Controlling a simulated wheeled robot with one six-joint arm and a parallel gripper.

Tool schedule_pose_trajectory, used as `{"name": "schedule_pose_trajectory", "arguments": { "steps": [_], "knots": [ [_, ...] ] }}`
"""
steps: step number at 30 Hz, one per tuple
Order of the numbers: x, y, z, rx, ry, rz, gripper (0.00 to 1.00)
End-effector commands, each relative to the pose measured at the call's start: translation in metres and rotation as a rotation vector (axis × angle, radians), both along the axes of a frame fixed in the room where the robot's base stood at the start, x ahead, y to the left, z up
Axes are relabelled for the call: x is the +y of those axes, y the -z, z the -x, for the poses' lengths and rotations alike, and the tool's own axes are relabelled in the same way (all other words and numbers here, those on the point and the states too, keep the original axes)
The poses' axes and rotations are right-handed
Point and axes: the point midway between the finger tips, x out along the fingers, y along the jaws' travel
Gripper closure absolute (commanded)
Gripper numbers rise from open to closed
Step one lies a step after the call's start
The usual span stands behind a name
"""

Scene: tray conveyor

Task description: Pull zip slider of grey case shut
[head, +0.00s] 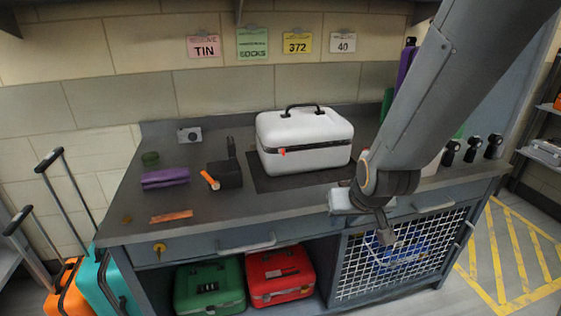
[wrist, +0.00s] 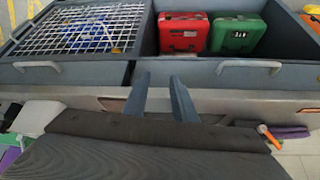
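The light grey case (head: 305,135) stands upright on a dark mat on the workbench, its black handle raised on top. A dark zip band runs round its middle, with a small red-orange zip slider (head: 282,152) at the left part of the front. My gripper (head: 388,236) hangs in front of the bench's front edge, right of and below the case, apart from it and from the slider. In the wrist view the two fingers (wrist: 160,98) are spread with nothing between them. I cannot make out the case or slider in the wrist view.
On the bench left of the case are a black holder (head: 226,174) with an orange-handled tool, a purple cloth (head: 165,178) and an orange strip (head: 171,216). Below are a green case (head: 209,287), a red case (head: 280,277) and a mesh door (head: 400,262). Drawer handles (head: 247,244) jut out.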

Motion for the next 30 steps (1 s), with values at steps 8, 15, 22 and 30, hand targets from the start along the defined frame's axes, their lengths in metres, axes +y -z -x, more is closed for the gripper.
{"name": "schedule_pose_trajectory", "arguments": {
  "steps": [8,15,22,30],
  "knots": [
    [0.064,-0.009,-0.085,-0.472,-0.088,-0.066,0.75],
    [0.107,-0.045,-0.110,-0.826,-0.138,-0.137,0.75],
    [0.125,-0.066,-0.109,-0.992,-0.158,-0.176,0.75],
    [0.133,-0.071,-0.134,-1.014,-0.159,-0.180,0.75]
  ]
}}
